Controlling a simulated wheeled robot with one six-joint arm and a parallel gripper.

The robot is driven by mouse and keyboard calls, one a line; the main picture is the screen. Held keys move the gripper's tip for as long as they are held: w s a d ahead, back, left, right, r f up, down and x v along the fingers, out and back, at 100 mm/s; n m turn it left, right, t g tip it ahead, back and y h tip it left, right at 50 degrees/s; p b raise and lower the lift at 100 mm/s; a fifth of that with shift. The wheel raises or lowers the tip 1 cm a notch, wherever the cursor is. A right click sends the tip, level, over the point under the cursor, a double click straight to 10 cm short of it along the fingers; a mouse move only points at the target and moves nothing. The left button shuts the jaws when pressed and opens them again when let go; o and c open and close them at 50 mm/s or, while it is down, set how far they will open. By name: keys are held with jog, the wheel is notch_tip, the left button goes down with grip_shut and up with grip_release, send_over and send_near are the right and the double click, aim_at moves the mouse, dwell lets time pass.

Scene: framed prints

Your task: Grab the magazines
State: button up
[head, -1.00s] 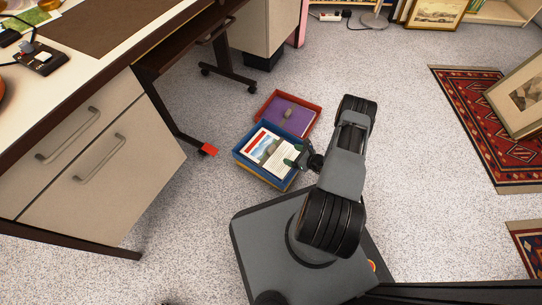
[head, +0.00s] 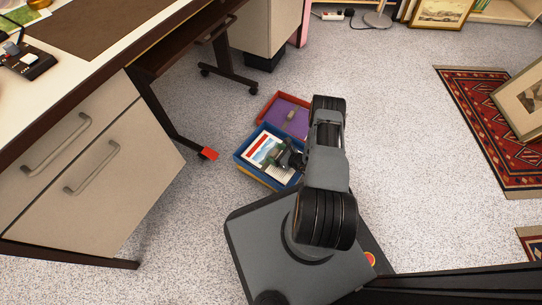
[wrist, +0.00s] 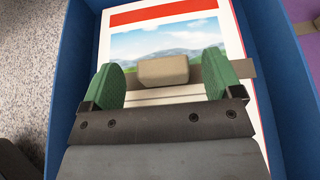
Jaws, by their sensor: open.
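The magazines (head: 265,148) lie in a blue box (head: 243,164) on the floor; the top cover has a red band and a landscape picture. In the wrist view the magazines (wrist: 145,42) fill most of the blue box (wrist: 70,60), with a tan strap and a beige block (wrist: 163,70) across them. My gripper (head: 287,158) is over the right part of the box. In the wrist view my gripper's green fingertips (wrist: 165,84) are spread apart, one on each side of the block. Contact with the block cannot be told.
A red box (head: 270,104) with a purple item (head: 295,117) stands just behind the blue box. A desk with drawers (head: 85,165) is at the left. Carpeted floor is open to the right, up to a patterned rug (head: 500,140).

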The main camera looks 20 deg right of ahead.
jog(key=shift+w+a+f, duration=0.25)
jog(key=shift+w+f, duration=0.1)
jog(key=shift+w, duration=0.4)
jog(key=shift+a, duration=0.1)
jog(key=c, duration=1.4)
